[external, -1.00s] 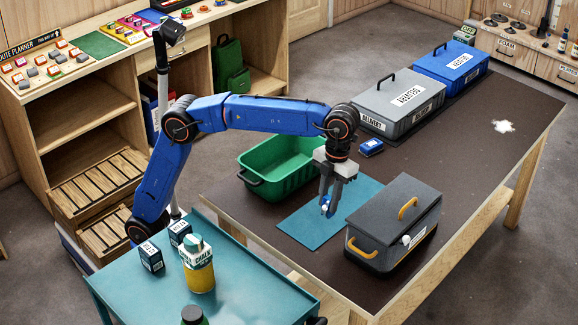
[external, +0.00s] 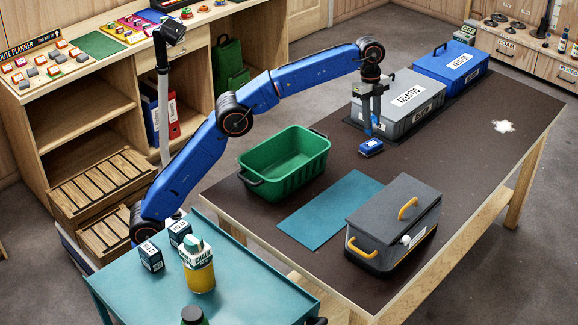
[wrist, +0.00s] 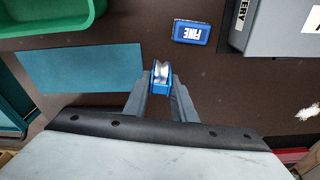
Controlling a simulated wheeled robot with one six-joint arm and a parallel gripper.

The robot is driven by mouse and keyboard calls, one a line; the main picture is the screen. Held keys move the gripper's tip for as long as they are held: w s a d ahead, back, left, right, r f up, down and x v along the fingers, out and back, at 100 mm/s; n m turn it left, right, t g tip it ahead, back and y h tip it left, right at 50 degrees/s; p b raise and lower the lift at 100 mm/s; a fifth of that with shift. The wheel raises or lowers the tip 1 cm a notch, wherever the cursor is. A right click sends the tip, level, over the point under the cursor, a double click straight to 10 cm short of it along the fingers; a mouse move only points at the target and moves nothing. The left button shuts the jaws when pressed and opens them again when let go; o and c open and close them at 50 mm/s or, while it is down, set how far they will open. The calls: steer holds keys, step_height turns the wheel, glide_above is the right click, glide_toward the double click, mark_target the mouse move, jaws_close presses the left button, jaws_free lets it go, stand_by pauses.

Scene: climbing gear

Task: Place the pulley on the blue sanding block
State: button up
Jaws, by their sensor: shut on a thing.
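The pulley (wrist: 160,77) is small and blue with a silver wheel. My gripper (wrist: 160,90) is shut on it and holds it between the fingertips. In the external view my gripper (external: 372,128) is above the table, close over the blue sanding block, and the pulley is only a small blue spot between the fingers. The blue sanding block (external: 370,147) lies flat on the dark table and shows its "FINE" label in the wrist view (wrist: 191,32). In the wrist view the block is beyond the pulley and a little right, with a gap between them in the picture.
A grey delivery box (external: 408,108) stands right behind the block, with a blue box (external: 450,68) beyond. A green bin (external: 285,165) is to the left. A teal mat (external: 330,208) lies bare in front, beside a dark grey case (external: 395,222). The table's right side is mostly clear.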

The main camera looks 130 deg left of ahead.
steer(key=s+a+n, duration=0.2)
steer(key=s+a, duration=0.2)
glide_above(367, 147)
steer(key=shift+f, duration=4.95)
steer(key=o, duration=1.1)
steer(key=shift+f, duration=0.1)
steer(key=shift+s+r, duration=0.3)
steer(key=shift+r, duration=1.7)
steer(key=shift+s+r, duration=0.35)
steer(key=shift+r, duration=1.7)
steer(key=shift+s+r, duration=0.3)
steer(key=shift+r, duration=1.7)
